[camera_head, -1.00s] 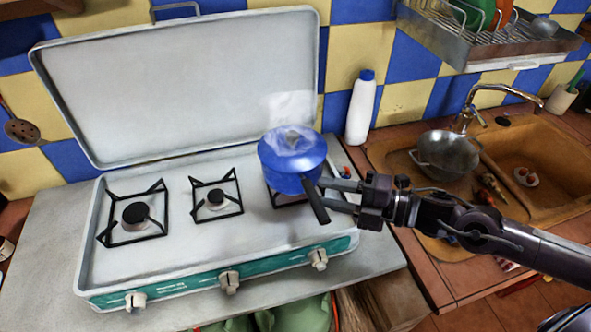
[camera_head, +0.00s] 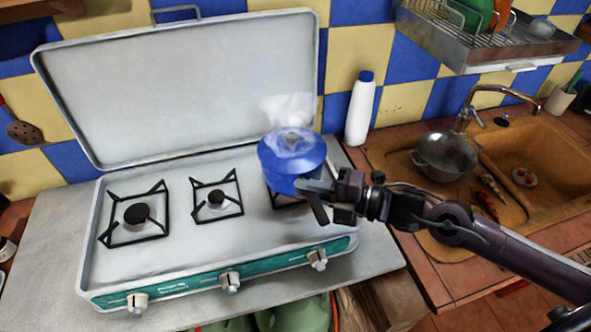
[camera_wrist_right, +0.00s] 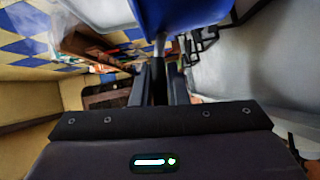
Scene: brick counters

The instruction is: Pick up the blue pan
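The blue pan (camera_head: 291,158) with its lid sits over the right burner of the stove (camera_head: 240,250). Its dark handle (camera_head: 318,210) points toward the front right. My right gripper (camera_head: 316,190) is at the handle, coming from the right. In the right wrist view the two fingers (camera_wrist_right: 158,88) are close together on either side of the handle, and the blue pan body (camera_wrist_right: 180,14) shows just beyond them. The fingers look shut on the handle. The burner under the pan is mostly hidden. My left gripper is not in view.
The raised stove lid (camera_head: 185,85) stands behind the burners. A white bottle (camera_head: 361,108) stands right of the pan. A sink (camera_head: 520,165) with a metal pot (camera_head: 446,156) lies further right. The left (camera_head: 136,213) and middle (camera_head: 215,197) burners are empty.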

